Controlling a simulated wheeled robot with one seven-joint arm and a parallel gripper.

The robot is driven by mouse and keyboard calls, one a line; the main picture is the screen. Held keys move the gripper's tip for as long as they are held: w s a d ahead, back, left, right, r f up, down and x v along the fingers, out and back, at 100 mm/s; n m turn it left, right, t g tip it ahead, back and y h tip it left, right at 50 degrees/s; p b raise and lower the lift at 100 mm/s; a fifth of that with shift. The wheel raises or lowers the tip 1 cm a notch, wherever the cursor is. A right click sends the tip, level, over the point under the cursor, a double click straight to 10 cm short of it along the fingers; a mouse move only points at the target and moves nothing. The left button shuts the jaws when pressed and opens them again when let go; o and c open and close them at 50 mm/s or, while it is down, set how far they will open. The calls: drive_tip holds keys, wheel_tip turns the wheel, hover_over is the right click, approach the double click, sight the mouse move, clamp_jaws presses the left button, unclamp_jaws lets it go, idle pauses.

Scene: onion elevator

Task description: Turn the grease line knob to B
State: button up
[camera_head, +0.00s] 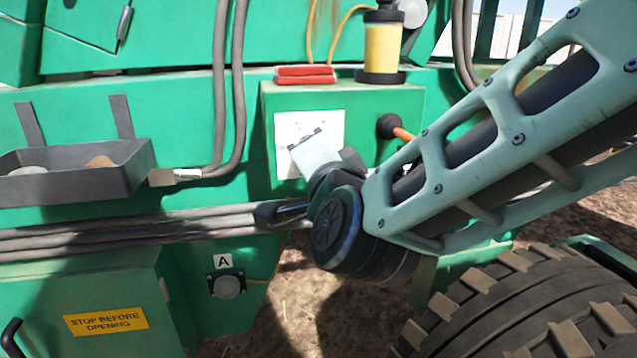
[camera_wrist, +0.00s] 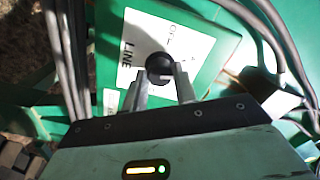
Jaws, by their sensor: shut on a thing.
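The grease line knob (camera_wrist: 159,66) is a round black knob on a white label plate (camera_wrist: 138,42) in the wrist view. The plate reads "LINE" along one side; its other letters are too small to read surely. My gripper (camera_wrist: 162,78) has its two grey fingers on either side of the knob, shut on it. In the head view the plate (camera_head: 291,128) is on the front of a green box, and my gripper (camera_head: 316,152) is in front of it. The knob is hidden there by my gripper and wrist. Which letter the knob points to cannot be told.
A yellow canister (camera_head: 382,48) and a red object (camera_head: 305,75) stand on the green box (camera_head: 375,100). A dark tray (camera_head: 75,178) is at left. Hoses (camera_head: 225,90) run beside the box. A socket marked A (camera_head: 226,286) is lower down. A large tyre (camera_head: 530,310) is at lower right.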

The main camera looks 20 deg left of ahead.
drive_tip(key=m+b, duration=0.8)
drive_tip(key=b, duration=0.3)
drive_tip(key=shift+f+m, duration=0.1)
drive_tip(key=shift+m, duration=0.3)
drive_tip(key=o, duration=1)
drive_tip(key=v, duration=1.7)
drive_tip(key=shift+s, duration=0.25)
